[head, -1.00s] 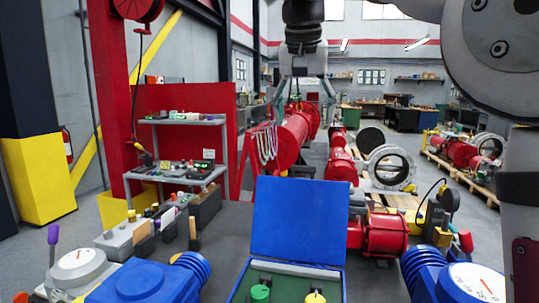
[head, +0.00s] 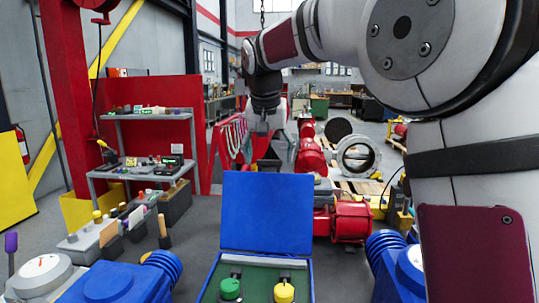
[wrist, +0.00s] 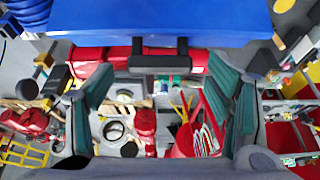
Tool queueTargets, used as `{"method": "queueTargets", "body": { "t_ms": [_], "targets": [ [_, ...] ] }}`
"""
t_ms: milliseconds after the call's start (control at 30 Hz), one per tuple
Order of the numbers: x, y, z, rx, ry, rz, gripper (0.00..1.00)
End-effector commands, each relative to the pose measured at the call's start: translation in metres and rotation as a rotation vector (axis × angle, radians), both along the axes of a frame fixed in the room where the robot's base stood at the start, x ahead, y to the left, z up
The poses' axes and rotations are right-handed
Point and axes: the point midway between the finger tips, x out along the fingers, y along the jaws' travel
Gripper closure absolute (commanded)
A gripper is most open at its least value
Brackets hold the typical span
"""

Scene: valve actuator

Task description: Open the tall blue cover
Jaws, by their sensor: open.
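The tall blue cover (head: 266,212) stands upright behind a blue case with a green inside, which holds a green knob (head: 230,288) and a yellow knob (head: 284,292). In the wrist view, a broad blue surface (wrist: 165,18), which looks like the cover, fills the top. A dark handle (wrist: 158,60) shows at its lower edge. My gripper (head: 267,143) is above and behind the cover in the head view. In the wrist view my gripper (wrist: 165,98) has its fingers wide apart, with nothing held. The handle appears between and beyond them, apart from both.
Blue actuators with dials stand at left (head: 115,285) and right (head: 395,265) of the case. A red valve body (head: 350,220) lies behind to the right. Grey tabletop is bare beside the case.

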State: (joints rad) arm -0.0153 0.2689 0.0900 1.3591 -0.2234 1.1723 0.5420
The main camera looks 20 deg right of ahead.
Motion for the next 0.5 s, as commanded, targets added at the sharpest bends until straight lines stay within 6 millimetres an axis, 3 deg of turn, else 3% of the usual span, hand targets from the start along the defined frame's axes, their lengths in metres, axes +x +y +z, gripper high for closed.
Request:
{"method": "queueTargets", "body": {
  "t_ms": [367, 400, 500],
  "targets": [
    [0.0026, -0.0011, -0.0073, 0.000, 0.000, 0.000, 0.27],
    [0.0026, -0.0012, -0.0072, 0.000, 0.000, 0.000, 0.29],
    [0.0026, -0.0012, -0.0071, 0.000, 0.000, 0.000, 0.52]
  ]
}}
